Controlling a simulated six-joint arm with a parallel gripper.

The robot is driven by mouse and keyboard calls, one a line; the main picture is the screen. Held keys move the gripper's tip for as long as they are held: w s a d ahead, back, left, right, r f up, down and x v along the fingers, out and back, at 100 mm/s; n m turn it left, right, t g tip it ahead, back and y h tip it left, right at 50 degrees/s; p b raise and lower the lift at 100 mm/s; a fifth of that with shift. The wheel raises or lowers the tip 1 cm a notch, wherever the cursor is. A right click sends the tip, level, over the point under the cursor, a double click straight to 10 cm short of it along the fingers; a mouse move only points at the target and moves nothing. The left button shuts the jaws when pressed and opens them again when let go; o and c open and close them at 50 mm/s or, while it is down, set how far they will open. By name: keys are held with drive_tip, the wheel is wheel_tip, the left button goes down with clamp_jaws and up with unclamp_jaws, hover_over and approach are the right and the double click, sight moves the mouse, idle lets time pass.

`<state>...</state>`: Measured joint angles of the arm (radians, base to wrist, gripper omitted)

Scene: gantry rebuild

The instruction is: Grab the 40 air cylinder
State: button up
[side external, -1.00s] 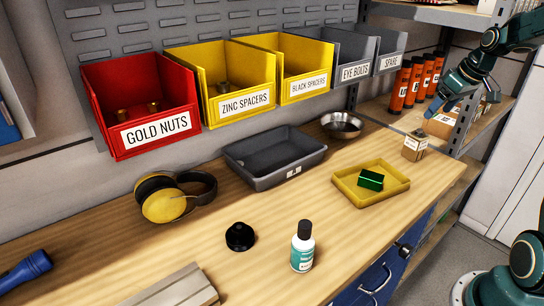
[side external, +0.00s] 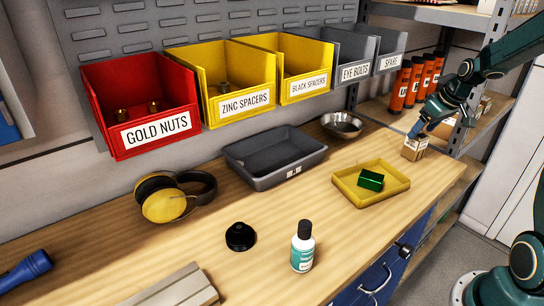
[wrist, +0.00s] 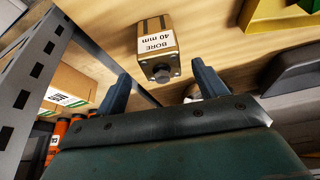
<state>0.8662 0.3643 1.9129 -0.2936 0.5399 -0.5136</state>
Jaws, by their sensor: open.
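The 40 air cylinder (wrist: 157,54) is a small tan block with dark stripes, a round end fitting and a white label reading "BORE 40 mm". It stands near the right back end of the wooden bench and also shows in the side external view (side external: 414,149). My gripper (wrist: 161,82) is open, and its two blue fingers point toward the cylinder in the wrist view. The cylinder appears between and ahead of the fingertips. In the side external view my gripper (side external: 416,132) is just above the cylinder; whether it touches is hard to tell.
A yellow tray (side external: 396,191) with a green block (side external: 370,180) is in front of the cylinder. A metal bowl (side external: 342,125) and a grey tray (side external: 257,180) stand to the left. Orange tubes (side external: 414,82) and a shelf post (side external: 466,125) are close behind on the right.

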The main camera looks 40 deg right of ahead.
sight(419, 135)
drive_tip(key=shift+f, duration=0.2)
drive_tip(key=shift+x, duration=2.6)
drive_tip(key=shift+a, duration=0.1)
drive_tip(key=c, duration=1.4)
drive_tip(key=shift+r, duration=0.15)
wheel_tip(419, 135, up, 20)
drive_tip(key=shift+f, duration=0.1)
